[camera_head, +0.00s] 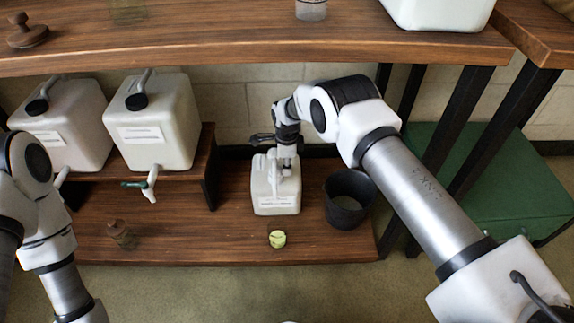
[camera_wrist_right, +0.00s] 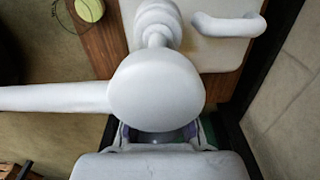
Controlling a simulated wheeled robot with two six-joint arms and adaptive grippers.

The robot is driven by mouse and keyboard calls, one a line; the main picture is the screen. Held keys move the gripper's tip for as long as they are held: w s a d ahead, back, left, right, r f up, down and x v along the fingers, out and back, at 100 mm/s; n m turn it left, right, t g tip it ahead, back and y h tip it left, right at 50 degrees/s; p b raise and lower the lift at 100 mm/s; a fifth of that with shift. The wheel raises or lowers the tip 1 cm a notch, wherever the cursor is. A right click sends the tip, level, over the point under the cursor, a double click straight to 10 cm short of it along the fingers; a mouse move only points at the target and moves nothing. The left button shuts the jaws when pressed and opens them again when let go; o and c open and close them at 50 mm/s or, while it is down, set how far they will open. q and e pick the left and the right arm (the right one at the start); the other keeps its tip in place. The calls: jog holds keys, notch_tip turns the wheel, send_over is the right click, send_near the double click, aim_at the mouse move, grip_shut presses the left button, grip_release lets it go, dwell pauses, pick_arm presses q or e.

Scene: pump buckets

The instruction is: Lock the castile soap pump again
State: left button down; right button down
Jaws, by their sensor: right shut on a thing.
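The white pump jug (camera_head: 276,198), with a label too small to read, stands upright on the lower wooden shelf. In the right wrist view its white pump head (camera_wrist_right: 155,90) fills the middle, with the spout (camera_wrist_right: 50,98) pointing left. The pump collar and jug handle (camera_wrist_right: 230,25) show behind it. My right gripper (camera_head: 285,158) is above the jug. It also shows at the bottom of the wrist view (camera_wrist_right: 160,137), shut on the pump head from the side opposite the collar. The fingertips are partly hidden. My left arm enters at left; its gripper is out of view.
A dark bucket (camera_head: 345,208) stands right of the jug. Two white jugs with taps (camera_head: 160,115) stand at left.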

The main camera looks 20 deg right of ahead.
jog(key=c, duration=1.4)
grip_release()
jog(key=shift+f, duration=0.1)
